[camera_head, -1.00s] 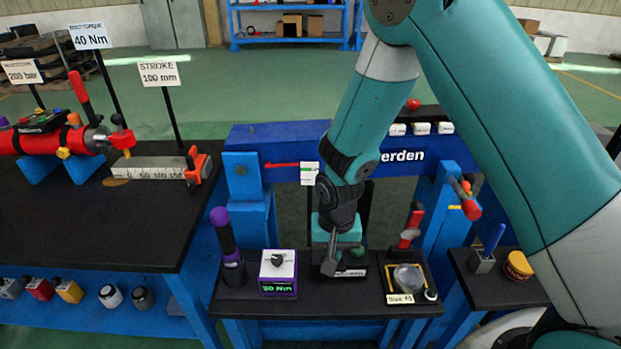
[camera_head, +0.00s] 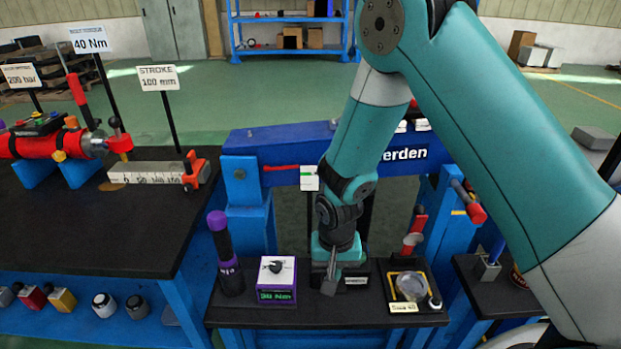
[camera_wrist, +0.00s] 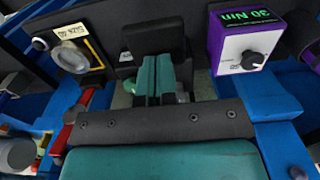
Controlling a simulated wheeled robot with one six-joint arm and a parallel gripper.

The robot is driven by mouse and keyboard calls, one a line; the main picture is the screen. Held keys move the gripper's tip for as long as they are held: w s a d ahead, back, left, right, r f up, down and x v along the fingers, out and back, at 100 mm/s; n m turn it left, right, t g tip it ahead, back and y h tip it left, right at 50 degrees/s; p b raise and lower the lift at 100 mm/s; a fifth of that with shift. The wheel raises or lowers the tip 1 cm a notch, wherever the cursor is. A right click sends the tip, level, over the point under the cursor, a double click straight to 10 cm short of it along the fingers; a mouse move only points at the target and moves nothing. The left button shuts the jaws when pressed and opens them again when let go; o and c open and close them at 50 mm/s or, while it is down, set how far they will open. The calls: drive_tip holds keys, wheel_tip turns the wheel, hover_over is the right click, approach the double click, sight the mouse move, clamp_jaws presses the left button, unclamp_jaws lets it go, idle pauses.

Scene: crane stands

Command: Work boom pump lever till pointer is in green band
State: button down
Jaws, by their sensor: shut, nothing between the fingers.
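A thin red pointer (camera_head: 283,168) reaches from the blue post to a small white card with a green band (camera_head: 309,178), under the blue beam. From here the pointer looks near the green mark; its exact reading is too small to tell. A red-handled lever (camera_head: 415,226) stands behind the right end of the black shelf; I cannot tell whether it is the pump lever. My gripper (camera_head: 331,282) is shut and empty, pointing down over the shelf's middle. In the wrist view its teal fingers (camera_wrist: 160,78) lie together before a black block (camera_wrist: 150,42).
A purple box with a dial (camera_head: 276,279) and a purple-topped tool (camera_head: 222,250) stand left of my gripper. A yellow-framed round glass (camera_head: 411,286) lies right of it. The blue beam (camera_head: 300,143) and posts enclose the space behind. A black workbench (camera_head: 120,225) fills the left.

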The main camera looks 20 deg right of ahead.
wheel_tip(320, 180, up, 9)
drive_tip(key=p, duration=0.6)
drive_tip(key=shift+f+p, duration=0.15)
drive_tip(key=shift+p, duration=0.25)
drive_tip(key=shift+f, duration=0.2)
idle(0.6)
drive_tip(key=shift+f+b, duration=3.45)
drive_tip(key=shift+f, duration=1.25)
wheel_tip(320, 180, up, 10)
drive_tip(key=p, duration=0.8)
drive_tip(key=shift+f, duration=0.3)
drive_tip(key=shift+f+b, duration=3.3)
drive_tip(key=shift+f, duration=1.3)
wheel_tip(320, 180, up, 10)
drive_tip(key=p, duration=0.8)
drive_tip(key=shift+f, duration=0.2)
